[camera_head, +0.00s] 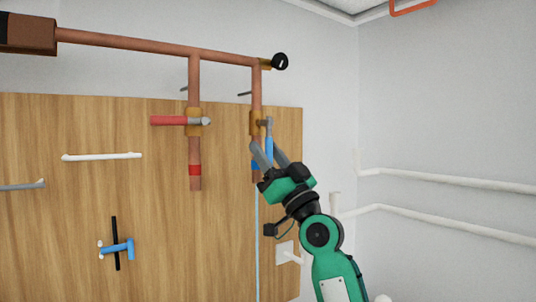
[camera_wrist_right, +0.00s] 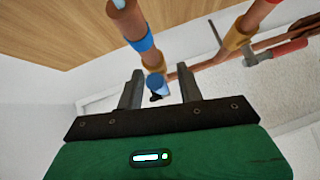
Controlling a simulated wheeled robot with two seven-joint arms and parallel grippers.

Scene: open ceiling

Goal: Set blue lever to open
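The blue lever (camera_head: 269,147) hangs straight down from a grey hub on the brass valve (camera_head: 256,122) of the right copper pipe. It runs alongside the pipe. My right gripper (camera_head: 267,151) is open, with its fingers reaching up either side of the lever. In the right wrist view, the blue lever's end (camera_wrist_right: 156,83) sits between the two spread fingers, with a gap on each side. A blue band (camera_wrist_right: 143,43) marks the pipe there. The fingers partly hide the lever's lower part in the head view. My left gripper is not in view.
A red lever (camera_head: 170,121) points left from the valve on the neighbouring pipe. White wall pipes (camera_head: 440,181) run at right.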

